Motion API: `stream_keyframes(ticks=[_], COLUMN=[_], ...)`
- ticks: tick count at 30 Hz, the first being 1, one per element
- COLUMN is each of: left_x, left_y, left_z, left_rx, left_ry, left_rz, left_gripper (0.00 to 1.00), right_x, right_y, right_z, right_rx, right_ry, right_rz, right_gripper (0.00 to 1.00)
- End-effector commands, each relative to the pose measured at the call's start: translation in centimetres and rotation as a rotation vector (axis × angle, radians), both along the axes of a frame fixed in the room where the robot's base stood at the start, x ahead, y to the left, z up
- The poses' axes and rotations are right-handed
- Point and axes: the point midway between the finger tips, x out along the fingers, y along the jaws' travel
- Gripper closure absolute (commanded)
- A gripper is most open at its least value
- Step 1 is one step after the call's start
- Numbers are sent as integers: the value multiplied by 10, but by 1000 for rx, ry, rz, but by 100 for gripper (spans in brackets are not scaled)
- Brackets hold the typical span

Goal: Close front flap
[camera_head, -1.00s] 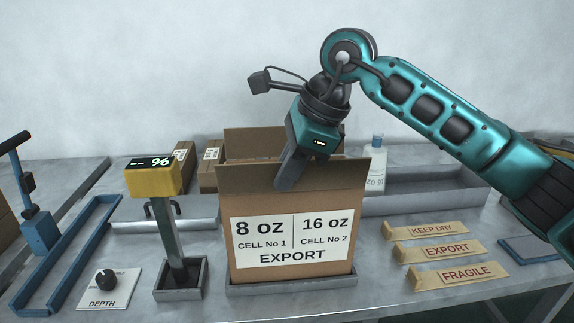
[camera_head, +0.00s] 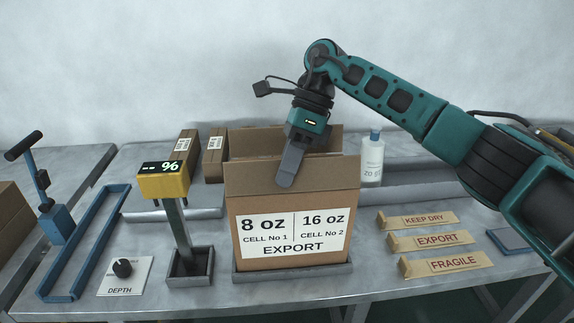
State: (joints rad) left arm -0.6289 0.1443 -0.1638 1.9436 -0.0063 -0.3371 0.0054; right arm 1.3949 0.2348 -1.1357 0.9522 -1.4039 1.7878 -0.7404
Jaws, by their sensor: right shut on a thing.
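The brown carton stands upright in a grey tray, with a white label (camera_head: 293,236) reading 8 oz, 16 oz and EXPORT on its front. Its front flap (camera_head: 335,172) stands about upright above the front wall. The back flap (camera_head: 256,143) also stands up behind it. My right gripper (camera_head: 287,178) comes down from above at the middle of the front flap, shut on it. One dark finger shows in front of the flap; the other is hidden behind it. The carton's inside is hidden. My left gripper is not in view.
A post with a yellow percent display (camera_head: 164,184) stands left of the carton. A white bottle (camera_head: 372,162) stands behind right. Three label strips (camera_head: 430,240) lie to the right. A depth dial (camera_head: 122,268) and blue frame (camera_head: 76,290) are at left.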

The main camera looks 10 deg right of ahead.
Motion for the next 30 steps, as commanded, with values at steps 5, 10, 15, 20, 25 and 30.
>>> stream_keyframes(ticks=[5,10,15,20,25,30], left_x=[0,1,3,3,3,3], left_y=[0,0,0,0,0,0], left_z=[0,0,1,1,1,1], left_rx=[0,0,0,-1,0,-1], left_ry=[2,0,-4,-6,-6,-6], left_rz=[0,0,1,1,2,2], left_gripper=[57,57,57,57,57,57], right_x=[1,1,1,1,1,0], right_y=[0,0,0,0,0,0], right_z=[1,0,0,0,0,2], right_rx=[1,1,1,1,0,0], right_ry=[12,12,11,11,11,11], right_rz=[0,0,0,0,-1,0], right_gripper=[100,100,89,73,70,70])
